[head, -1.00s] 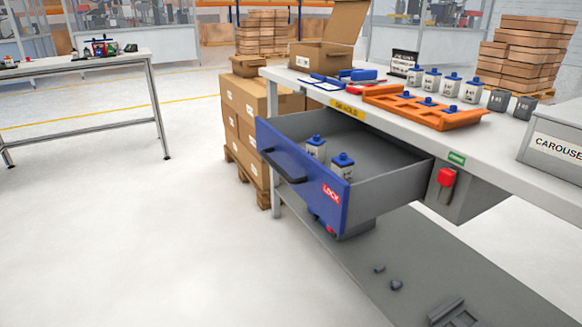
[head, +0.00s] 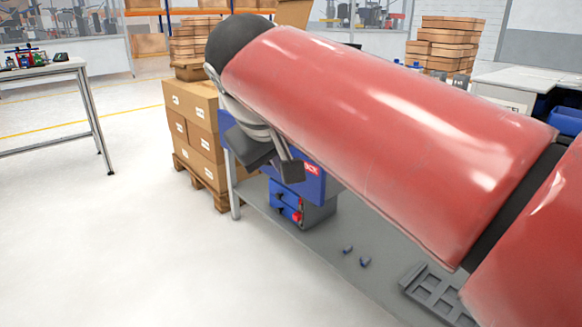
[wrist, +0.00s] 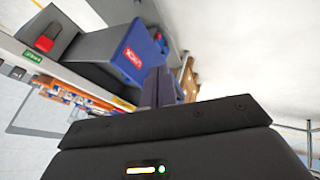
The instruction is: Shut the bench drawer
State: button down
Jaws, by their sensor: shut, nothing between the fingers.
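The bench drawer (head: 313,184) is largely hidden behind my arm in the head view; part of its blue front with the red LOCK label shows. In the wrist view the blue front (wrist: 143,48) stands out from the bench, with the grey drawer side (wrist: 98,62) showing, so the drawer is open. My gripper (head: 289,169) is at the blue front in the head view. In the wrist view its shut fingers (wrist: 164,88) overlap the lower edge of the front; I cannot tell whether they touch it. The handle and the drawer's contents are hidden.
Stacked cartons (head: 200,130) on a pallet stand left of the bench. A lower shelf (head: 340,235) under the bench holds a blue and grey unit (head: 303,207) and small loose parts. A red button (wrist: 44,43) sits beside the drawer.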

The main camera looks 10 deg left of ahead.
jog(key=b, duration=0.2)
send_near(306, 185)
notch_tip(306, 185, down, 4)
jog(key=a, duration=0.3)
jog(key=shift+w+d+r+p, duration=0.15)
jog(key=shift+w+d+p, duration=0.2)
jog(key=shift+w+d, duration=1.15)
jog(key=shift+s, duration=0.1)
jog(key=w+d+p, duration=0.2)
jog(key=w+d, duration=0.2)
jog(key=w+d+p, duration=0.3)
jog(key=w+d, duration=0.1)
jog(key=w, duration=0.1)
jog(key=w+d+p, duration=0.2)
jog(key=w+d, duration=0.2)
jog(key=w, duration=0.1)
jog(key=shift+w+d+r+p, duration=0.1)
jog(key=shift+d+p, duration=0.05)
jog(key=shift+p, duration=0.15)
jog(key=shift+w+d, duration=0.35)
jog(key=shift+w, duration=0.05)
